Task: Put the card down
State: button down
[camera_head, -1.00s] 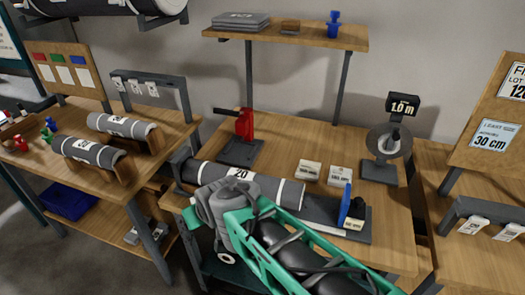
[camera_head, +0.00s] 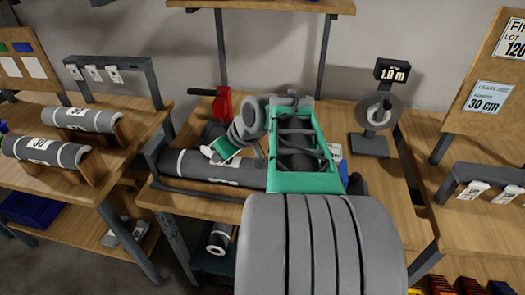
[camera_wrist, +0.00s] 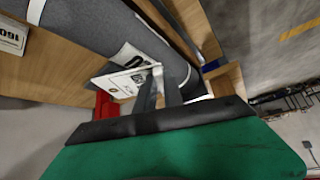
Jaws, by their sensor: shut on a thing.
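My gripper (camera_wrist: 162,88) is shut on a white card (camera_wrist: 122,82) with dark print, seen in the wrist view. The card sticks out to the left of the fingers, close over the grey roll (camera_wrist: 95,35). I cannot tell whether it touches the roll. In the head view the card (camera_head: 216,155) shows as a small white piece above the same roll (camera_head: 195,167), which lies across the middle bench. My arm hides the right part of the roll and most of the fingers there.
A scale-like stand (camera_head: 370,144) reading 1.0 m is at the back right. Another white card (camera_wrist: 12,36) lies on the bench in the wrist view. Grey rolls (camera_head: 82,118) rest in cradles on the left bench.

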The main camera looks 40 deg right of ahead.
jog(key=shift+n+y, duration=0.4)
jog(key=shift+n, duration=0.1)
jog(key=s+d, duration=0.1)
jog(key=d, duration=0.2)
jog(key=s+d+b, duration=0.1)
jog(key=s+d, duration=0.1)
jog(key=d, duration=0.1)
jog(key=s+d, duration=0.2)
jog(key=d, duration=0.2)
jog(key=shift+s+f+b, duration=0.1)
jog(key=shift+b, duration=0.2)
jog(key=w+d+f, duration=0.9)
jog(key=shift+w+d+p, duration=0.1)
jog(key=shift+d+p, duration=0.05)
jog(key=shift+p, duration=0.2)
jog(key=shift+w+d+f, duration=0.1)
jog(key=shift+d+f, duration=0.05)
jog(key=shift+f, duration=0.15)
jog(key=shift+w+d+f, duration=0.1)
jog(key=shift+f, duration=1.65)
jog(key=c, duration=1.5)
grip_release()
jog(key=shift+o, duration=0.2)
